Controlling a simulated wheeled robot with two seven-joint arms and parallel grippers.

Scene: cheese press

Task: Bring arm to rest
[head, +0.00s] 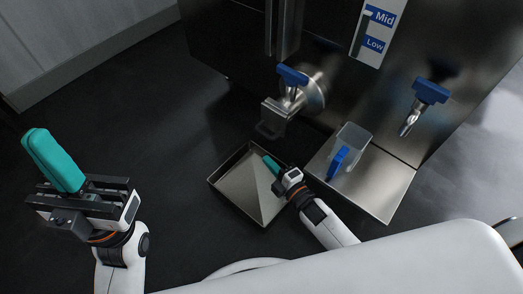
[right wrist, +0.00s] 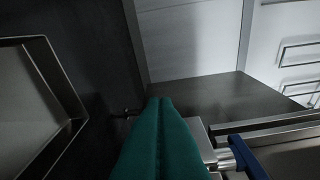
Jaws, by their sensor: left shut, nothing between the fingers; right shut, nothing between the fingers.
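My left gripper (head: 52,160) is at the far left of the head view, raised over the dark floor. Its teal fingers are together and hold nothing. My right gripper (head: 270,163) is near the middle of the head view, over the metal tray (head: 236,203). Its teal fingers are closed and empty; they also show in the right wrist view (right wrist: 160,135). The right arm comes up from the lower edge, left of the metal shelf. How high the right gripper is above the tray I cannot tell.
A steel machine (head: 345,90) stands behind, with a blue-handled valve (head: 291,76) above the tray and a blue-handled tap (head: 430,92) at right. A clear jug with a blue handle (head: 352,139) stands on the metal shelf (head: 380,190). The floor (head: 120,110) at left is clear.

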